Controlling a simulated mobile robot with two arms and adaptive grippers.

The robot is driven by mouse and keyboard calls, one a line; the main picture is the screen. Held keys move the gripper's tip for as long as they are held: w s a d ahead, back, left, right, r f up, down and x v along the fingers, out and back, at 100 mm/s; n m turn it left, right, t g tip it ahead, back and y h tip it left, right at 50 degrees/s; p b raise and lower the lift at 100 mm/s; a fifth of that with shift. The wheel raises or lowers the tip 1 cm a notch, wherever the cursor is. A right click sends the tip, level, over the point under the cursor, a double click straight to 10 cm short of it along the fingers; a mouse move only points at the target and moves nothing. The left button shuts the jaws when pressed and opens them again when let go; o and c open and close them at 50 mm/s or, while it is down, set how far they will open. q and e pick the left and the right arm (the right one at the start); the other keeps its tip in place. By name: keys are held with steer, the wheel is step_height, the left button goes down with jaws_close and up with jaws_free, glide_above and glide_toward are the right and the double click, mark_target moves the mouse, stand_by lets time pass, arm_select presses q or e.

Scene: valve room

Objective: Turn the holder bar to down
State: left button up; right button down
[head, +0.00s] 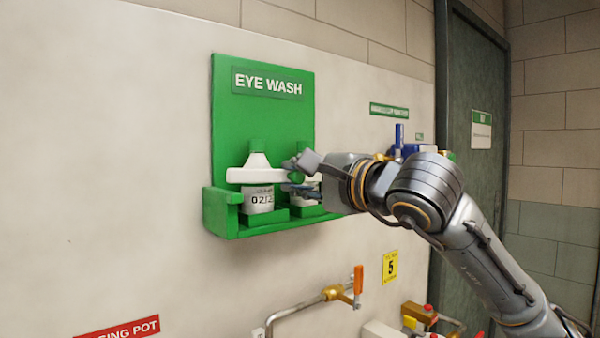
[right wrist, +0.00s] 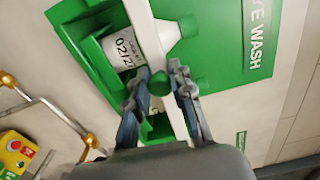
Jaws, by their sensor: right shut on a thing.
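The white holder bar (head: 243,176) lies level across the front of the green eye wash station (head: 225,110). It also shows in the right wrist view (right wrist: 143,30) as a white strip. Behind and below it at left is a white bottle (head: 259,200) with a dated label and a cone-shaped top. A second bottle at right is mostly hidden by my gripper. My right gripper (head: 292,176) is shut on the right part of the bar, with one finger on each side in the right wrist view (right wrist: 163,72). My left gripper is not in view.
A pipe with an orange-handled valve (head: 358,280) is below the station. Blue-handled fittings (head: 399,135) are behind my right arm. A yellow sign (head: 390,267) is on the wall, and a dark door (head: 475,85) is at right. The wall left of the station is clear.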

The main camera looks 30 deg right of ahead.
steer(key=shift+a+f+n, duration=0.1)
steer(key=shift+f+n, duration=0.3)
steer(key=shift+f, duration=0.3)
steer(key=c, duration=1.1)
jaws_free()
steer(key=shift+c, duration=0.2)
steer(key=shift+s, duration=0.1)
steer(key=s+d, duration=0.1)
steer(key=s, duration=1)
steer(key=shift+s+d, duration=0.35)
steer(key=shift+s, duration=0.05)
